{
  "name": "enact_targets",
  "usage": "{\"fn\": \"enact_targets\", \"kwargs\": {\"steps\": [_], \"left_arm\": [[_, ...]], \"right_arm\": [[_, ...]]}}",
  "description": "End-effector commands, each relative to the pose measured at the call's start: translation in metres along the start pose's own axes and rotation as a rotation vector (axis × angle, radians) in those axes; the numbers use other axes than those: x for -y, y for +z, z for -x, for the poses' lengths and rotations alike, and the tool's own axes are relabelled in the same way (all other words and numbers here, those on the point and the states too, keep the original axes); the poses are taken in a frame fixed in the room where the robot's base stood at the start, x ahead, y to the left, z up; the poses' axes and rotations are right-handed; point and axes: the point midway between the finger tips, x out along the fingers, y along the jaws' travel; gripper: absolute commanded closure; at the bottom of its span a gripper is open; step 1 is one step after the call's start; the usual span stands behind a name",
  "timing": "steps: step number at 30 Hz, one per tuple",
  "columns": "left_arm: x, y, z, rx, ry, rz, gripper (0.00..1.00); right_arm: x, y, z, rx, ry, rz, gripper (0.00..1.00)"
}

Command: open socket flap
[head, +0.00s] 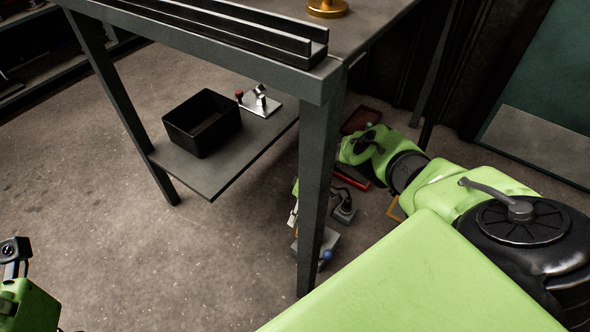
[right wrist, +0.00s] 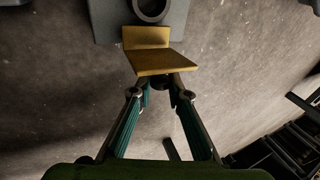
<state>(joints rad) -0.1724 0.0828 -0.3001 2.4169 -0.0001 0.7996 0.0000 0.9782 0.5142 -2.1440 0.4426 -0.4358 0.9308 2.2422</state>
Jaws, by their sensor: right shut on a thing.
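In the right wrist view a yellow flap (right wrist: 160,62) stands out from a grey socket block (right wrist: 103,20). The flap has two faces at an angle, and a dark round socket opening (right wrist: 152,8) shows uncovered just beyond it, cut off by the picture's top edge. My right gripper (right wrist: 162,82) has its teal fingers drawn together at the flap's near edge, shut on it.
The table leg (head: 317,200) stands close beside my right arm. A black bin (head: 203,122) and a metal fixture with a red knob (head: 259,101) sit on the lower shelf (head: 215,172). A grey box with a blue knob (head: 326,255) is by the leg. Floor at left is clear.

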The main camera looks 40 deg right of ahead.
Motion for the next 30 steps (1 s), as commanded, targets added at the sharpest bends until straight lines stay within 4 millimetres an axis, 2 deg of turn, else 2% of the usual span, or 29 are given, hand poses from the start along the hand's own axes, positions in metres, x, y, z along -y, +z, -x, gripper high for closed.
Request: {"fn": "enact_targets", "kwargs": {"steps": [16, 17, 18, 30], "left_arm": [[-0.0004, 0.0003, -0.0016, -0.008, 0.004, -0.001, 0.6], [-0.0004, 0.0003, -0.0016, -0.008, 0.004, -0.001, 0.6], [-0.0004, 0.0003, -0.0016, -0.008, 0.004, -0.001, 0.6], [0.0, 0.0001, -0.0011, -0.008, 0.004, -0.002, 0.6]], "right_arm": [[-0.0036, -0.0007, -0.0004, 0.015, 0.007, -0.007, 1.0], [-0.0035, -0.0006, -0.0005, 0.015, 0.007, -0.007, 0.79], [-0.0034, -0.0005, -0.0005, 0.015, 0.006, -0.007, 0.68], [-0.0021, -0.0005, 0.0011, 0.017, 0.002, -0.007, 0.68]]}}
